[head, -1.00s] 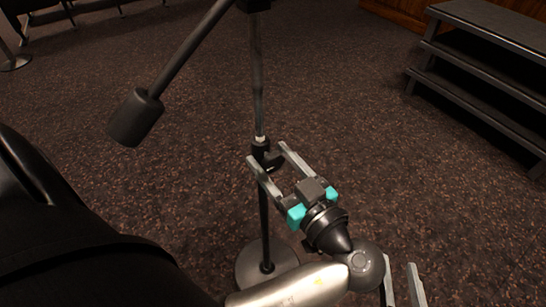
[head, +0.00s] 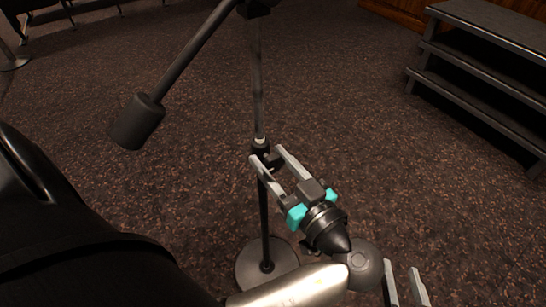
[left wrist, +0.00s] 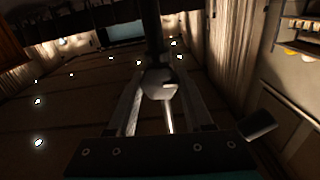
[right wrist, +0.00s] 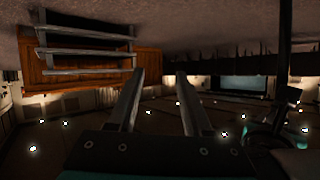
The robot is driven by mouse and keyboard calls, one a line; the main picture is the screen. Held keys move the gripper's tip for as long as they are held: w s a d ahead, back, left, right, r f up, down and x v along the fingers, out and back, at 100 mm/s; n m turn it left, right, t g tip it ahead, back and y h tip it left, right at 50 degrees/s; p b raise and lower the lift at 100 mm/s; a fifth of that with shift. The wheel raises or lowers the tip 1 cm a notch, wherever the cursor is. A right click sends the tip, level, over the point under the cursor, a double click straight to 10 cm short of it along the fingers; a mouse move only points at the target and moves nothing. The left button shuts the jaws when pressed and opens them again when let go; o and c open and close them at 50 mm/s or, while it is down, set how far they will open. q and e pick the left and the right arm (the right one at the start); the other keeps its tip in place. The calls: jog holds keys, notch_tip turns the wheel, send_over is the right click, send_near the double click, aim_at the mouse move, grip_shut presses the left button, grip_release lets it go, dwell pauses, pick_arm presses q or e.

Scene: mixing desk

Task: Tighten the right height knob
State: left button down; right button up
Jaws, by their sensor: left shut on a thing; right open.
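The height knob (left wrist: 158,85) is on the black collar of a thin upright stand (head: 264,215) in the middle of the head view. My left gripper (head: 266,156) reaches it from the lower right and is shut on it. The fingers hide most of the knob in the head view. In the left wrist view the knob sits between the fingertips and looks pale and rounded. My right gripper (head: 404,272) is open and empty at the bottom edge of the head view. Its parted fingers also show in the right wrist view (right wrist: 160,75).
The stand has a round base (head: 245,266) on the dark carpet. A slanted boom with a black cylindrical weight (head: 138,121) hangs at the upper left. Black steps (head: 480,70) stand at the upper right. The carpet between the stand and the steps is clear.

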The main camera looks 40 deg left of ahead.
jog(key=shift+s+d+f+g, duration=0.1)
jog(key=shift+d+f+g, duration=0.15)
jog(key=shift+d+g, duration=0.25)
pick_arm(q)
jog(key=shift+c, duration=1.5)
grip_release()
jog(key=shift+m, duration=0.3)
